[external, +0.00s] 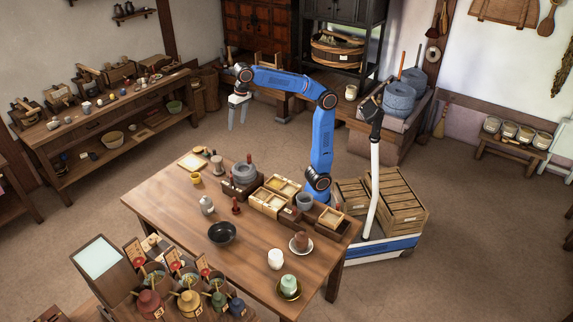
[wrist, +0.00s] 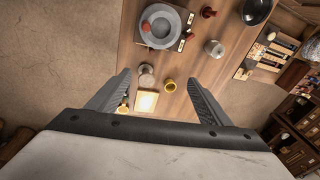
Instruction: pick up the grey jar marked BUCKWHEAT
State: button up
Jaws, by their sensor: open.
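My gripper (external: 237,125) is open and empty, raised above the floor between the table and the left workbench. Its two fingers frame the wrist view (wrist: 158,78) with a clear gap between them. A small grey lidded jar (external: 206,205) stands upright on the wooden table, left of the black bowl; it seems to show in the wrist view (wrist: 214,48), apart from the fingers. Several greyish jars with pale tops (external: 509,130) stand in a row on a low bench at the right wall. I cannot read BUCKWHEAT on any jar, so I cannot tell which is the marked one.
The table (external: 160,205) also carries a stone quern (external: 244,174), a black bowl (external: 222,233), a yellow cup (external: 195,178) and wooden boxes. Colourful pots (external: 189,302) stand at the front. A workbench (external: 95,125) lines the left wall. The floor between is open.

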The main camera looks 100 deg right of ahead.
jog(key=w+a+f+m+g, duration=0.1)
jog(key=w+a+f+m, duration=0.15)
jog(key=w+a, duration=0.75)
jog(key=m+g, duration=0.1)
jog(key=m, duration=0.4)
send_over(205, 197)
notch_tip(205, 197, down, 7)
jog(key=shift+h, duration=0.3)
jog(key=f, duration=1.6)
jog(key=shift+w+d+f, duration=0.2)
jog(key=shift+d+f, duration=0.2)
jog(key=shift+s+a+f, duration=0.1)
jog(key=shift+a+f, duration=0.05)
jog(key=shift+f, duration=1.2)
jog(key=shift+s+a+f, duration=0.1)
jog(key=shift+f, duration=1.25)
jog(key=c, duration=1.8)
jog(key=shift+c, duration=0.2)
jog(key=shift+r, duration=0.1)
